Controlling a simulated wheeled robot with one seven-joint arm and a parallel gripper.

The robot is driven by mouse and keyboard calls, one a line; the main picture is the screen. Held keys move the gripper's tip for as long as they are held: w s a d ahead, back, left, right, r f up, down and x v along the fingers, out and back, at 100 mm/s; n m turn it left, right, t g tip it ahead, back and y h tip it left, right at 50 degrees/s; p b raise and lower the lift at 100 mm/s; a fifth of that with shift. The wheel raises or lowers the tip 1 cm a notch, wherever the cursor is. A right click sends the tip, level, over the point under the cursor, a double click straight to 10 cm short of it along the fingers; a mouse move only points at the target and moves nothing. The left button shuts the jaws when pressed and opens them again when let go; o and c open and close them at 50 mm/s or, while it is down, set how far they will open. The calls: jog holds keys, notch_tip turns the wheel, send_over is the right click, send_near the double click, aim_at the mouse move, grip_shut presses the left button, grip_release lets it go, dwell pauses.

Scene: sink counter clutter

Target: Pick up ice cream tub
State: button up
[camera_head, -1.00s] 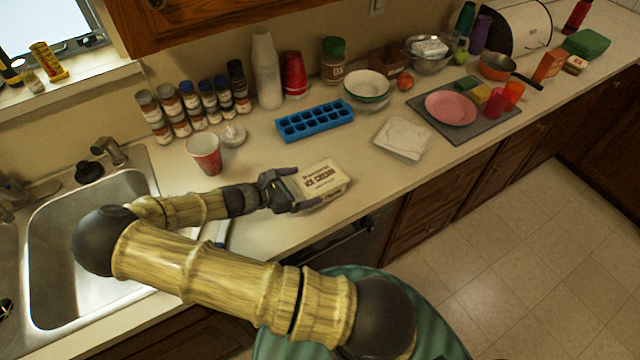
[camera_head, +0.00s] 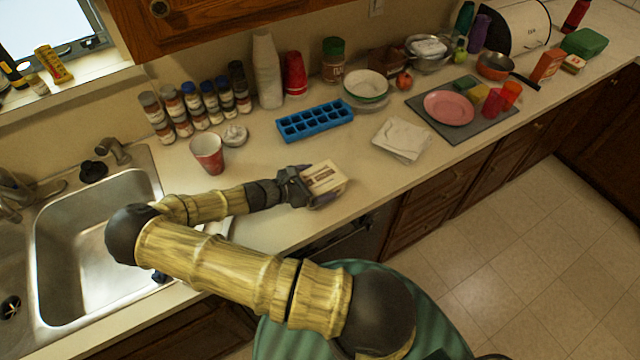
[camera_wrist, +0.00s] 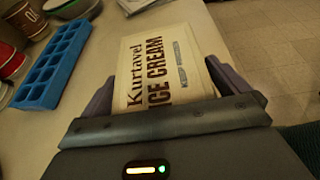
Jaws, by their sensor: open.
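The ice cream tub (camera_head: 325,177) is a cream-coloured box with dark lettering on the counter, near its front edge. It also shows in the wrist view (camera_wrist: 155,62), where its lettered face fills the space ahead of the palm. My gripper (camera_head: 312,187) is at the tub's left end in the head view. In the wrist view my gripper (camera_wrist: 165,88) is open, with one finger on each side of the tub. The near end of the tub is hidden behind the gripper's body. I cannot tell whether the fingers touch it.
A blue ice tray (camera_head: 315,120) lies behind the tub. A red paper cup (camera_head: 208,153) stands left of it, beside the sink (camera_head: 45,215). White napkins (camera_head: 402,139) lie to the right. The counter between the tub and the napkins is clear.

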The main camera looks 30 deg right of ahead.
aim_at(316, 180)
jog(key=c, duration=1.1)
jog(key=shift+r, duration=0.1)
notch_tip(316, 180, up, 10)
jog(key=shift+f+b, duration=0.1)
jog(key=shift+b, duration=1.15)
